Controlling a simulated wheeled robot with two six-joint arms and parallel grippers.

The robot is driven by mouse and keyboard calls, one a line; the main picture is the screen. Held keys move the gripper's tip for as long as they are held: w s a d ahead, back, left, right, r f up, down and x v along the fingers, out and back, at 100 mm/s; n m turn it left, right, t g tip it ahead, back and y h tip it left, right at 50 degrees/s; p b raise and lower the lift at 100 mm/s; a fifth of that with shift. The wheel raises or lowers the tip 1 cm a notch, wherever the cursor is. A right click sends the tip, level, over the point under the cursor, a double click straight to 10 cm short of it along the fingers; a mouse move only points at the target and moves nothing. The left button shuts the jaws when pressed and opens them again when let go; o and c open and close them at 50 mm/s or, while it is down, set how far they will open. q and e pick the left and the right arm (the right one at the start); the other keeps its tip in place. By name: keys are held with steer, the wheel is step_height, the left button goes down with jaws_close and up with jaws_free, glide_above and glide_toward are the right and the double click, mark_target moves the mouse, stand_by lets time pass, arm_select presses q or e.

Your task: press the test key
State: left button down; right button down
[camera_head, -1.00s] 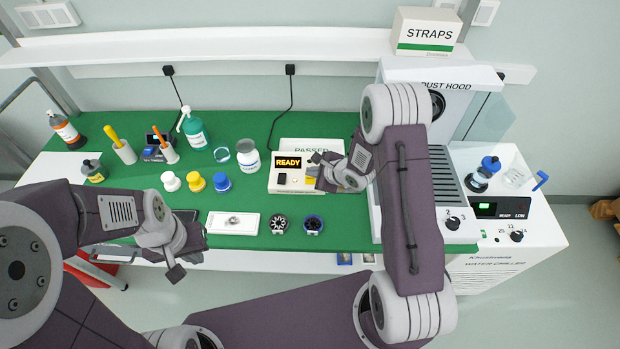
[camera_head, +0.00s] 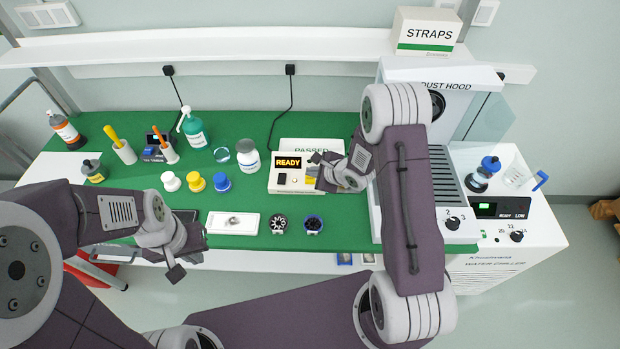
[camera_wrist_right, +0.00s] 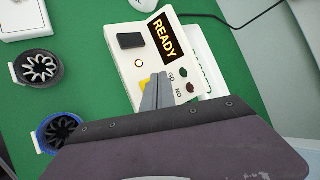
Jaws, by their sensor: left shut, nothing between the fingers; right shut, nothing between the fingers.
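The tester box (camera_head: 285,181) is cream with a lit display reading READY (camera_head: 288,163). In the right wrist view the box (camera_wrist_right: 134,35) shows a black socket (camera_wrist_right: 131,41), a small lit ring (camera_wrist_right: 138,63), a yellow key (camera_wrist_right: 145,85) and two small dots marked GO and NO. My right gripper (camera_head: 316,172) is shut and empty at the box's right part. Its fingertips (camera_wrist_right: 157,88) overlap the yellow key in the wrist view; whether they touch it I cannot tell. My left gripper (camera_head: 178,264) is shut and empty at the bench's front left.
Two round slotted parts, one black (camera_head: 279,224) and one blue-rimmed (camera_head: 313,224), lie in front of the box beside a white tray (camera_head: 232,223). White, yellow and blue pots stand left of it. A PASSED bin (camera_head: 312,146) is behind; the dust hood (camera_head: 440,90) stands right.

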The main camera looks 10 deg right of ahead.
mark_target(312, 180)
steer(key=shift+f, duration=0.4)
steer(key=shift+f, duration=0.5)
stand_by(0.7)
steer(key=shift+r, duration=0.1)
steer(key=shift+r+p, duration=0.8)
steer(key=shift+p, duration=0.35)
step_height(312, 180, up, 5)
steer(key=p, duration=0.5)
steer(key=shift+r+p, duration=0.1)
steer(key=shift+p, duration=0.3)
